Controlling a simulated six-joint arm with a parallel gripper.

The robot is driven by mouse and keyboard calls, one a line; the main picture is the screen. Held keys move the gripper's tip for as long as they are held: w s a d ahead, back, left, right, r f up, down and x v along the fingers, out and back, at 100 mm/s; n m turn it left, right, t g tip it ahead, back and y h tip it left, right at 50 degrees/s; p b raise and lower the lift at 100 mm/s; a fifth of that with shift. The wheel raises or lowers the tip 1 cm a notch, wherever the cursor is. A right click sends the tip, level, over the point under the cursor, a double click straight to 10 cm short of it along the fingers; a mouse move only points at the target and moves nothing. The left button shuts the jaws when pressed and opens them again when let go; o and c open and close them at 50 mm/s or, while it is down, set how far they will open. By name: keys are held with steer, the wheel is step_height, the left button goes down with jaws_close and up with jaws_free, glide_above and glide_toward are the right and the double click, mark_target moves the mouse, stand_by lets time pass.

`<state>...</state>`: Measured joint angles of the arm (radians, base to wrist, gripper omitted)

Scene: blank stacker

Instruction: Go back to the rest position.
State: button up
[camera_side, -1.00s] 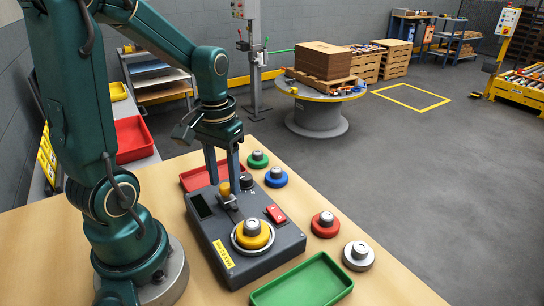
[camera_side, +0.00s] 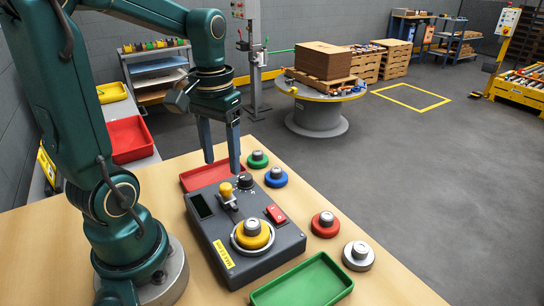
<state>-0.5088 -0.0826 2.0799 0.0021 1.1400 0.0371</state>
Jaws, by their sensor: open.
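My gripper (camera_side: 222,166) is open and empty. Its two fingers point down above the far end of the dark grey device (camera_side: 212,240), apart from it. The device carries a small lever with a yellow knob (camera_side: 226,189), a black dial (camera_side: 245,181), a red switch (camera_side: 275,214) and a small dark display (camera_side: 201,205). A yellow blank with a grey top (camera_side: 252,234) sits in the device's round seat.
Green (camera_side: 258,159), blue (camera_side: 276,177), red (camera_side: 325,225) and grey (camera_side: 358,256) blanks stand on the wooden table (camera_side: 395,285) right of the device. A red tray (camera_side: 192,181) lies behind it, a green tray (camera_side: 302,283) in front.

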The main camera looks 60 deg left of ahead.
steer(key=s+d+r+m+t, duration=0.2)
steer(key=d+m+t, duration=0.3)
steer(key=d, duration=0.5)
steer(key=shift+s+r+t, duration=0.3)
steer(key=shift+s+r, duration=0.05)
steer(key=shift+s, duration=0.05)
steer(key=shift+a, duration=0.1)
stand_by(0.7)
